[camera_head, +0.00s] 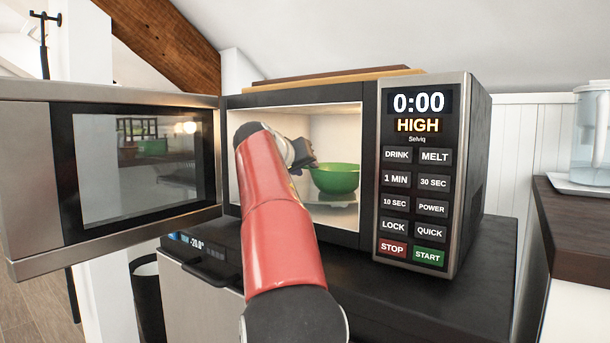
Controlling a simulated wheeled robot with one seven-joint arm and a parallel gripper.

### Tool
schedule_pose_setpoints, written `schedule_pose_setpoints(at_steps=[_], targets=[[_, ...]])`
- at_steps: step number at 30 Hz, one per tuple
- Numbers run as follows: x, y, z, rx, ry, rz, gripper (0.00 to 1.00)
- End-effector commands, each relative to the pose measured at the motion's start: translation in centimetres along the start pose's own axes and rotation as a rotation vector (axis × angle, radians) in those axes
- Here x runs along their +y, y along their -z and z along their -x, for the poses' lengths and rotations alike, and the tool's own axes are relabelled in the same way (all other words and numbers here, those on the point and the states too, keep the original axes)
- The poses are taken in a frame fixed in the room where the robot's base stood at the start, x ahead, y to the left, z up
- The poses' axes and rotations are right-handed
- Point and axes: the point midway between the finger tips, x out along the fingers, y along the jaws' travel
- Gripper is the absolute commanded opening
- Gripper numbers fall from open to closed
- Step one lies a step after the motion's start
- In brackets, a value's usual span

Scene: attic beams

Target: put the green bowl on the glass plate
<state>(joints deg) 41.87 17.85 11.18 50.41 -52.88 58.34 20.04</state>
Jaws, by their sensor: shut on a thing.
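The green bowl (336,178) is upright inside the open microwave (370,170), in the right part of its lit cavity. My gripper (308,163) reaches into the cavity and is shut on the bowl at its left rim. My red arm covers the left part of the opening and hides most of the fingers. A pale, thin edge that looks like the glass plate (338,204) shows below the bowl. I cannot tell whether the bowl touches it.
The microwave door (110,180) is swung wide open to the left. The control panel (416,180) is right of the opening. Boards (330,78) lie on top. The microwave stands on a dark-topped cabinet (430,290). A clear pitcher (592,130) stands far right.

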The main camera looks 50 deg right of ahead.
Motion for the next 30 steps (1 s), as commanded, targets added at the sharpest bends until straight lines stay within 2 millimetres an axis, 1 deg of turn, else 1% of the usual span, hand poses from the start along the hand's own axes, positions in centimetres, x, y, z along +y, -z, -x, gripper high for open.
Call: schedule_pose_setpoints(at_steps=[3, 4, 8, 9, 17, 20, 23, 30], targets=[[-0.1, -0.1, -0.1, -0.006, 0.001, -0.001, 0.0], [-0.1, -0.1, -0.1, -0.007, 0.002, -0.001, 0.36], [-0.1, -0.1, -0.1, -0.006, 0.002, -0.001, 0.53], [-0.1, -0.1, -0.1, -0.006, 0.002, -0.001, 0.55], [-0.1, 0.0, 0.0, -0.004, 0.002, 0.0, 0.55], [-0.1, 0.1, 0.7, -0.002, 0.003, 0.0, 0.55], [-0.1, 0.1, 2.2, -0.001, 0.003, 0.0, 0.55], [-0.1, 0.1, 7.4, 0.0, 0.004, 0.0, 0.55]])
